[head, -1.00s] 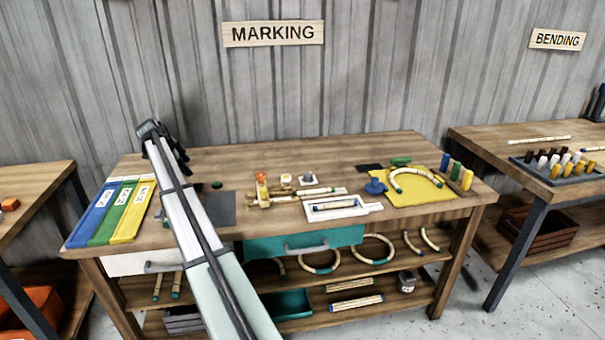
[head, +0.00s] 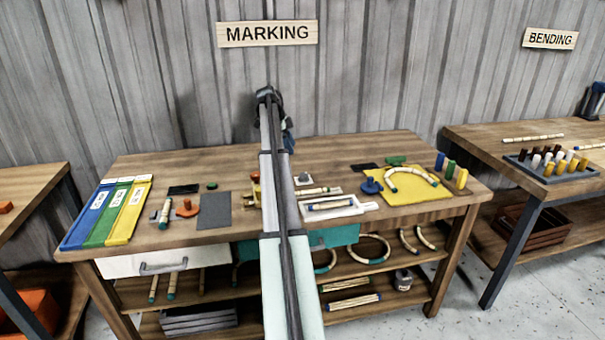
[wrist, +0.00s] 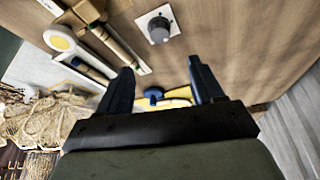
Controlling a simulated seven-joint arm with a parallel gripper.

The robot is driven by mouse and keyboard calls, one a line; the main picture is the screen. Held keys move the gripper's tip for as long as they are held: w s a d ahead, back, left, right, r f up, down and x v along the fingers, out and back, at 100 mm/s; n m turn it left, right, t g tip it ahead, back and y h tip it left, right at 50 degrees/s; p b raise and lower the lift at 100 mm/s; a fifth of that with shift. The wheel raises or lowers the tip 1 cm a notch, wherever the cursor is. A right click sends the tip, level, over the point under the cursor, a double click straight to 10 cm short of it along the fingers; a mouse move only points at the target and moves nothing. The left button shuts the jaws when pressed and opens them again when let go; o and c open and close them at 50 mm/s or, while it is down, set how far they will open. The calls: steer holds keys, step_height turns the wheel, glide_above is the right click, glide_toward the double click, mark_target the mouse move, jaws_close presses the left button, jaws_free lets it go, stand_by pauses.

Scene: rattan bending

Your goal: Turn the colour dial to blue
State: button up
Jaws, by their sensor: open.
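The dial (wrist: 158,28) is a grey round knob on a white square plate, near the top of the wrist view. It also shows on the middle table in the head view (head: 303,179), just right of my arm. I cannot make out colour marks or where it points. My gripper (wrist: 164,78) is open and empty, its two dark fingers apart and pointing toward the dial's side of the table. The dial lies beyond the fingertips, apart from them. In the head view my gripper (head: 275,112) is small and dark above the table's back edge.
A wooden jig with a rattan rod (head: 320,191) and a white tray (head: 345,211) lie close to the dial. A blue knob-like piece (head: 371,186) stands by a yellow mat (head: 400,208). Bare wood surrounds the dial's right side.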

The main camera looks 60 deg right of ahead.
mark_target(303, 174)
steer(key=x, duration=1.3)
steer(key=shift+s+f, duration=0.15)
steer(key=shift+f, duration=0.1)
steer(key=shift+c, duration=0.5)
steer(key=c, duration=1)
steer(key=shift+o, duration=0.2)
